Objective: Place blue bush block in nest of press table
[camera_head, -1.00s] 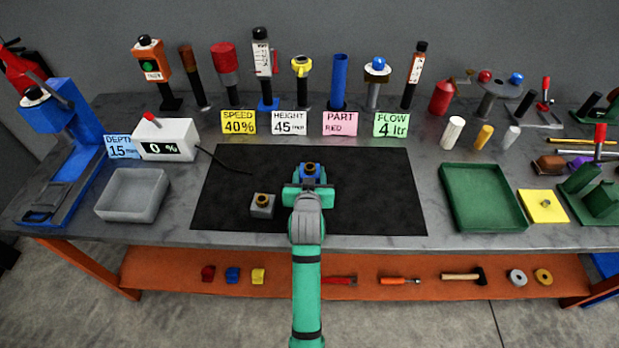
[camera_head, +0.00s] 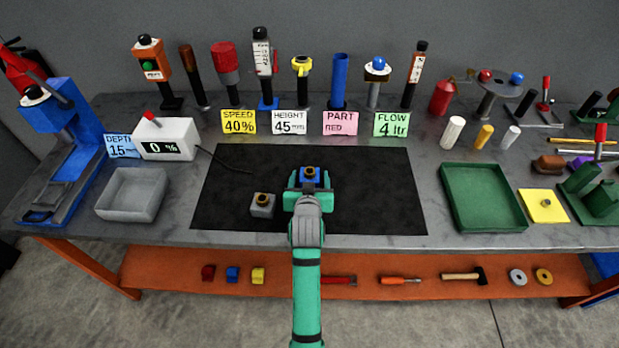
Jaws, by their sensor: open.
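The blue bush block (camera_head: 309,176), with a brass-coloured ring around a dark hole on top, is on the black mat, seemingly upright. My teal gripper (camera_head: 309,181) is open, with its jaws around the near part of the block. Whether either jaw touches the block is hard to tell, and the block's lower part is hidden. The blue press stands at the far left, with its table (camera_head: 48,197) low at the front. The nest is too small to make out.
A grey block with a similar ring (camera_head: 263,205) stands left of my gripper on the black mat (camera_head: 380,190). A grey tray (camera_head: 131,212) and a meter box (camera_head: 168,139) lie between mat and press. A green tray (camera_head: 524,222) is at right.

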